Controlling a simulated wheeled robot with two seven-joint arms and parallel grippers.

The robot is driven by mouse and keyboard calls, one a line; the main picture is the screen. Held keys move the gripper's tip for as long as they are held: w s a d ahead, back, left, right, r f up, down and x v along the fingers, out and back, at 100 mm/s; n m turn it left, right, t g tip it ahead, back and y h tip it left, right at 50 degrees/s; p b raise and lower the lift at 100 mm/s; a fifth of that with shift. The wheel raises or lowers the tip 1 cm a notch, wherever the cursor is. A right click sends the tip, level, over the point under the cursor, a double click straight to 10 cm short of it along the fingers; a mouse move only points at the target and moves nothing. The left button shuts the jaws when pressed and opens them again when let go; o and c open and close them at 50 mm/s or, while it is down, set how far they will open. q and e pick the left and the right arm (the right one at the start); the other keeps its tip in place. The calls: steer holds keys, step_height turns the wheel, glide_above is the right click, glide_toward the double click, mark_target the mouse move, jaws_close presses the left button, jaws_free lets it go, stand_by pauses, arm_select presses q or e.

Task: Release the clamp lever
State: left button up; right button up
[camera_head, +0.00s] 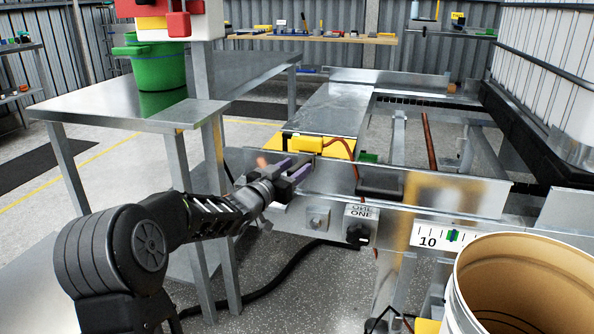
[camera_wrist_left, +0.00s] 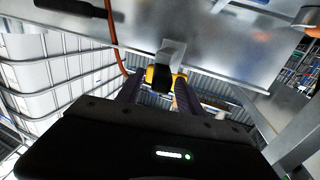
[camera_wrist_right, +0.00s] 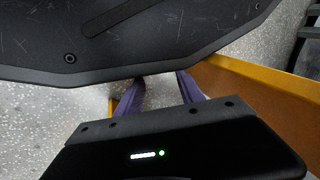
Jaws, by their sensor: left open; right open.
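My left gripper (camera_head: 297,168) is open at the near metal side panel (camera_head: 330,178), below the yellow block (camera_head: 308,145) with its orange hose. In the left wrist view, its purple fingers stand either side of a grey metal bracket with a black end (camera_wrist_left: 168,62), which looks like the clamp lever. Yellow shows right behind it. Whether the fingers touch it I cannot tell. In the head view, my gripper hides this part. My right gripper (camera_wrist_right: 160,80) shows only in the right wrist view, open and empty above the speckled floor.
A black handle (camera_head: 380,188) and a box with a black knob (camera_head: 360,226) are on the panel to the right. A tan drum (camera_head: 525,285) stands at near right. A steel table (camera_head: 120,95) with a green bucket (camera_head: 160,65) is at left.

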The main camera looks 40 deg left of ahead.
arm_select(q)
steer(key=shift+w, duration=0.6)
jaws_close()
